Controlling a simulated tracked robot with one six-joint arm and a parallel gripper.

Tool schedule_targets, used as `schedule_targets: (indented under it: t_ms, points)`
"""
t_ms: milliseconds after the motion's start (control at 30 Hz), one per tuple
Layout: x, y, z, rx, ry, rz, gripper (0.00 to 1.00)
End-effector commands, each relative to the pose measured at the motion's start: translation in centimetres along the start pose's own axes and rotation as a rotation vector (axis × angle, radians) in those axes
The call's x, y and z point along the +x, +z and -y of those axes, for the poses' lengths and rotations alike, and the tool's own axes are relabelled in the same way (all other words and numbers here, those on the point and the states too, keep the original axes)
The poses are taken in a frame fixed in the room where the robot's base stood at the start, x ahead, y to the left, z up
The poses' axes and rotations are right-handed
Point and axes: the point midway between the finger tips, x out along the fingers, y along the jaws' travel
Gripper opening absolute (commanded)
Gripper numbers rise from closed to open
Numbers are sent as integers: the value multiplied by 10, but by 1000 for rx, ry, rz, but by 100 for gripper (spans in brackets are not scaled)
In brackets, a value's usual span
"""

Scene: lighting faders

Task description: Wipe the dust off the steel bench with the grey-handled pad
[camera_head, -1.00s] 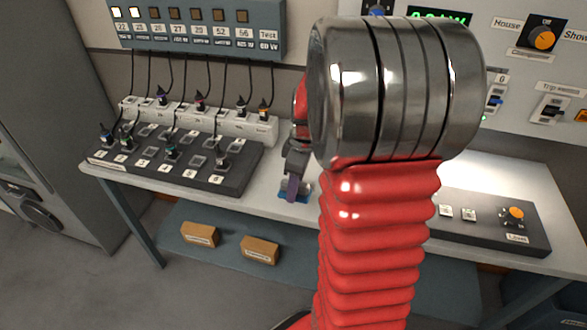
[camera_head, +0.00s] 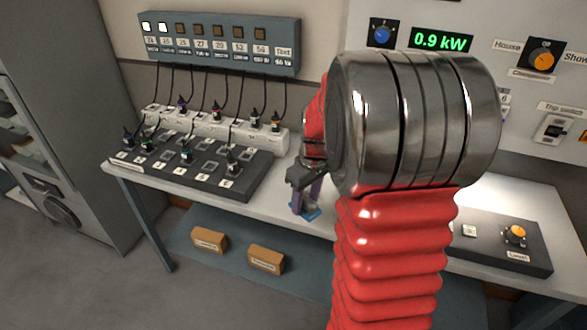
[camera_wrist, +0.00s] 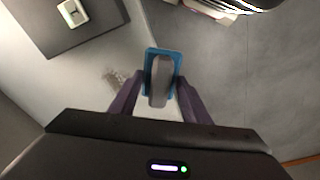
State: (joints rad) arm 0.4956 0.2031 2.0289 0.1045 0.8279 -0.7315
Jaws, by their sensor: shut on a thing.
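The pad has a grey handle (camera_wrist: 160,82) on a blue base (camera_wrist: 151,60). In the wrist view, the purple fingers of my gripper (camera_wrist: 157,98) are shut on the handle, one on each side. In the head view, my gripper (camera_head: 306,194) points down with the blue pad (camera_head: 308,213) under it, near the front edge of the steel bench (camera_head: 272,207). I cannot tell whether the pad touches the bench. A brownish speckled dust patch (camera_wrist: 116,79) lies on the bench left of the pad in the wrist view. My arm hides the bench's middle in the head view.
A dark fader board (camera_head: 185,168) with plugs and cables to a white strip (camera_head: 215,124) stands left of the gripper. A control box with an orange knob (camera_head: 515,233) is on the right. Two cardboard boxes (camera_head: 209,240) (camera_head: 266,260) lie on the lower shelf.

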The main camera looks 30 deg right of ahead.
Motion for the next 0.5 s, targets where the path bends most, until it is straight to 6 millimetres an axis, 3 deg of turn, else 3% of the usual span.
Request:
schedule_targets:
  t_ms: [267, 500]
  points:
    - [6, -50, 30, 209, 29, -10, 25]
    - [19, -104, 90, 279, 38, -17, 25]
